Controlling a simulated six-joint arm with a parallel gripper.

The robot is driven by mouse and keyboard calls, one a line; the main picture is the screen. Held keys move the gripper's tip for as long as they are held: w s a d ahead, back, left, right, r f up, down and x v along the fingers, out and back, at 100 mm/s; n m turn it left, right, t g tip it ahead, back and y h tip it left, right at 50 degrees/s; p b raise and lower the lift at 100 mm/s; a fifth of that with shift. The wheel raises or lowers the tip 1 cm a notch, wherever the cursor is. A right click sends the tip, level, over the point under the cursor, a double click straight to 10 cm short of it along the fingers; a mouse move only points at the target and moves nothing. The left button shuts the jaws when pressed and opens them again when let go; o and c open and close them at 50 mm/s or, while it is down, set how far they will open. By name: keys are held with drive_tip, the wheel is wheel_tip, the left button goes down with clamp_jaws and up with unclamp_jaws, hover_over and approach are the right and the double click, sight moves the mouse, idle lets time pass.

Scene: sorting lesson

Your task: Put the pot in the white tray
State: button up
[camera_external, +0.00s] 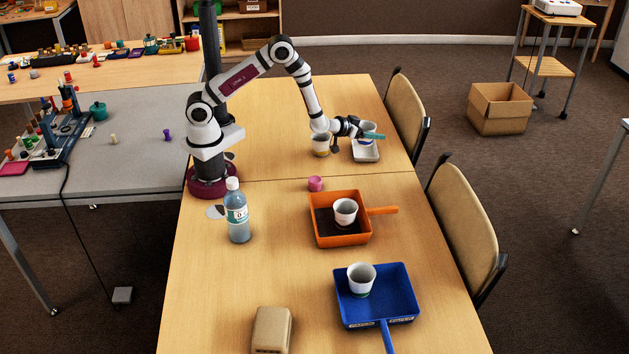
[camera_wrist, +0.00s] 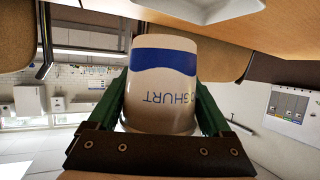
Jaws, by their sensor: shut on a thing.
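My gripper (camera_external: 372,135) is shut on a white yoghurt pot (camera_wrist: 162,85) with a blue band, which also shows in the external view (camera_external: 368,127). In the wrist view the green fingers (camera_wrist: 163,108) sit on both sides of the pot, and its lettering appears upside down. The tray's edge shows at the top of the wrist view (camera_wrist: 190,14).
An orange pan (camera_external: 323,236) and a blue pan (camera_external: 400,305) each hold a white cup.

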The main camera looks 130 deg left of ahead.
drive_tip(key=a, duration=0.1)
drive_tip(key=s+a+f, duration=0.1)
drive_tip(key=a+f, duration=0.1)
drive_tip(key=shift+s, duration=0.25)
drive_tip(key=shift+s+a+f, duration=0.1)
drive_tip(key=shift+a+f, duration=0.05)
drive_tip(key=shift+f, duration=0.95)
drive_tip(key=shift+a+f, duration=0.1)
drive_tip(key=shift+f, duration=0.95)
drive_tip(key=shift+f, duration=0.15)
